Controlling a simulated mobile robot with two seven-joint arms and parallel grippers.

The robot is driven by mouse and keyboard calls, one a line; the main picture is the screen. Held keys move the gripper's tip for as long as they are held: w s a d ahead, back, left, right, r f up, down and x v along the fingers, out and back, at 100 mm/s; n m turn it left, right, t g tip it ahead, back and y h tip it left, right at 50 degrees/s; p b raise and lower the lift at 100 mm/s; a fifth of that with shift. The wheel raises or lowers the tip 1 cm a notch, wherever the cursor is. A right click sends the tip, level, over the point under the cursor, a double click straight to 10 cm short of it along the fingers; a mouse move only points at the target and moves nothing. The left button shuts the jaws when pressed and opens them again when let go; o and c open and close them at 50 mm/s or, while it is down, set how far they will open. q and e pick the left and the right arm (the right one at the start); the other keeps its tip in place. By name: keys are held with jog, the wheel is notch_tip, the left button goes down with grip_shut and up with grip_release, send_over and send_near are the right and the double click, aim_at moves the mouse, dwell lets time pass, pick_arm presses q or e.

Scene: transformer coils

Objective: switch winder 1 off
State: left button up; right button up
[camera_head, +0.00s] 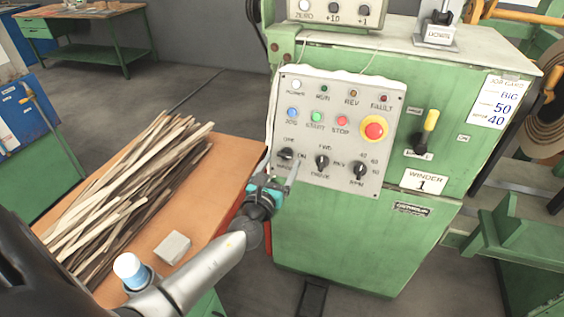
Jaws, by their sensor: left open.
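Winder 1 is a green cabinet (365,235) with a "WINDER 1" sign (424,181). Its pale control panel (333,120) faces me. The panel has a red stop button (374,129) on a yellow ring, several lamps and push buttons, and a row of black knobs. The left knob (286,153) has small lettering around it that seems to read "ON" on its right. A lever with a yellow handle (431,121) is on the cabinet right of the panel, handle upward. My left gripper (288,178) is open at the panel's lower left corner, just below the left knob; contact cannot be told. My right gripper is out of view.
An orange-topped bench (228,160) with a pile of wooden strips (125,195) and a small grey block (173,247) stands on the left. A job card (495,101) hangs on the cabinet's right. Another green bench (85,25) is far back, beyond open floor.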

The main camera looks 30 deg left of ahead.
pick_arm(q)
jog(key=shift+w+a, duration=0.15)
jog(key=shift+w, duration=0.5)
grip_shut()
dwell(0.4)
